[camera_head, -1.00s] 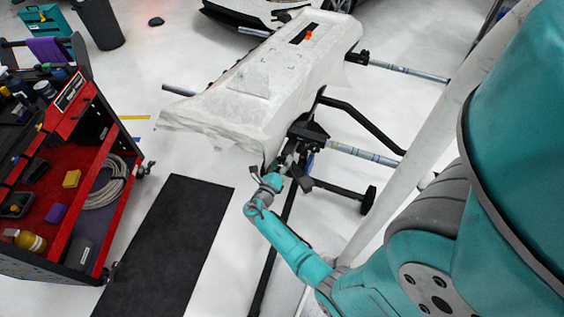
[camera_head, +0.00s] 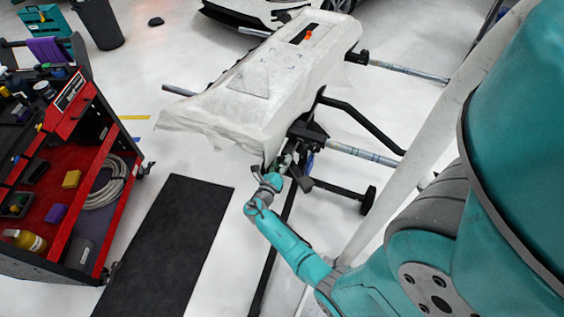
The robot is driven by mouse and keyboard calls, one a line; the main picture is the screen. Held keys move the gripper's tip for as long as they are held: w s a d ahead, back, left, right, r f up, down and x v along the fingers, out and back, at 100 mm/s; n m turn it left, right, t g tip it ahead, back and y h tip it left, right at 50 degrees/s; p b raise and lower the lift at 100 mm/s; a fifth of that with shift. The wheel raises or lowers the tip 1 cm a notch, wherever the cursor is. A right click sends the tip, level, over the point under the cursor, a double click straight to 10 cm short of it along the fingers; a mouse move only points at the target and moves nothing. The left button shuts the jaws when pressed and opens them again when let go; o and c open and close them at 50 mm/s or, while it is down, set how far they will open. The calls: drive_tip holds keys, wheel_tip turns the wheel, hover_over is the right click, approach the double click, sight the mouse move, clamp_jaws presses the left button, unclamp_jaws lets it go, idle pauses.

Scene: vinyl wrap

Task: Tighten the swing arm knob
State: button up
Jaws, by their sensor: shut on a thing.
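My teal arm reaches from the lower right to the near end of a wheeled stand that carries a white covered panel (camera_head: 225,100). My gripper (camera_head: 286,163) is at the stand's black swing arm joint (camera_head: 308,132), just below the panel's near right corner. It is small in the picture and partly hidden by my wrist. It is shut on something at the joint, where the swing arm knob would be. The knob itself cannot be made out behind the gripper.
A red tool cart (camera_head: 75,185) with bottles and a coiled hose stands at left. A black mat (camera_head: 170,245) lies on the floor between cart and stand. Stand legs and bars (camera_head: 365,153) stick out to the right. A black bin (camera_head: 98,22) stands at the back.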

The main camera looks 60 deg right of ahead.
drive_tip(key=m, duration=0.6)
drive_tip(key=shift+m, duration=0.3)
drive_tip(key=m, duration=0.6)
drive_tip(key=shift+s, duration=0.1)
idle(0.4)
drive_tip(key=o, duration=1.2)
drive_tip(key=shift+c, duration=0.2)
drive_tip(key=shift+a, duration=0.1)
drive_tip(key=a, duration=1.1)
drive_tip(key=shift+s+a, duration=0.3)
drive_tip(key=shift+a, duration=0.1)
